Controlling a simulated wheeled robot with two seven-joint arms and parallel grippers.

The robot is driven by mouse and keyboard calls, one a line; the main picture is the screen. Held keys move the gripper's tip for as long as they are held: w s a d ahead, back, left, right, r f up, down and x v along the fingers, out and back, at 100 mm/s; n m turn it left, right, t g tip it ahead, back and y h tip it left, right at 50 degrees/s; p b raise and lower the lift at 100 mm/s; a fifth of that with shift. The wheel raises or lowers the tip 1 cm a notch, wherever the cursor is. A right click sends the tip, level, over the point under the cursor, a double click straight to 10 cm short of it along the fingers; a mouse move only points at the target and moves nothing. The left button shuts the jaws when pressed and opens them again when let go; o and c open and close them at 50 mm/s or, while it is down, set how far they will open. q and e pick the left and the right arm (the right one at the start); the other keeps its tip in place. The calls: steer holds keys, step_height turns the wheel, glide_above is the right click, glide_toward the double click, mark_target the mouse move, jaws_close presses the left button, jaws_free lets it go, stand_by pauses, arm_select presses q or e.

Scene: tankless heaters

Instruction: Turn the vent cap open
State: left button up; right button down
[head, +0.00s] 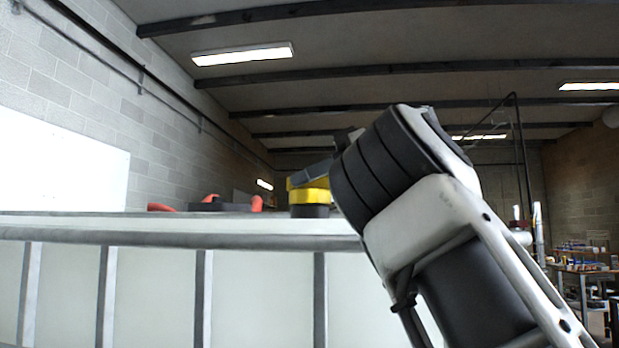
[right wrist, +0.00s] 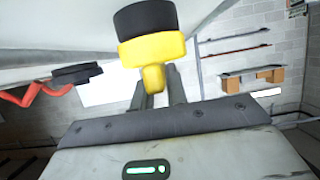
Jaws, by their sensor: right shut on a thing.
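The vent cap is yellow on a black round base; in the head view this cap (head: 309,195) stands on top of the white tank (head: 150,226). In the right wrist view the yellow cap (right wrist: 152,50) is at the top centre, its stub pointing toward the camera. My right gripper (head: 318,175) reaches it from the right above the tank. In the right wrist view the fingers of the right gripper (right wrist: 154,78) are shut on the stub, one on each side. The fingertips are partly hidden behind the cap. My left gripper is not in view.
A black disc-like fitting (head: 233,207) with red-orange parts (head: 161,207) stands on the tank top, left of the cap. A block wall (head: 75,80) runs along the left. Workbenches (head: 585,267) stand far off at the right.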

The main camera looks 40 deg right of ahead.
steer(key=c, duration=1.4)
jaws_free()
steer(key=shift+s+d+r, duration=0.1)
steer(key=shift+s+d, duration=0.1)
steer(key=shift+s, duration=0.05)
arm_select(q)
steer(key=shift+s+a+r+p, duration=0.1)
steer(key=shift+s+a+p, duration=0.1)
steer(key=shift+p, duration=0.6)
arm_select(e)
steer(key=v, duration=1.5)
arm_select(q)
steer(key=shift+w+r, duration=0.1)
arm_select(e)
steer(key=shift+d+r, duration=0.1)
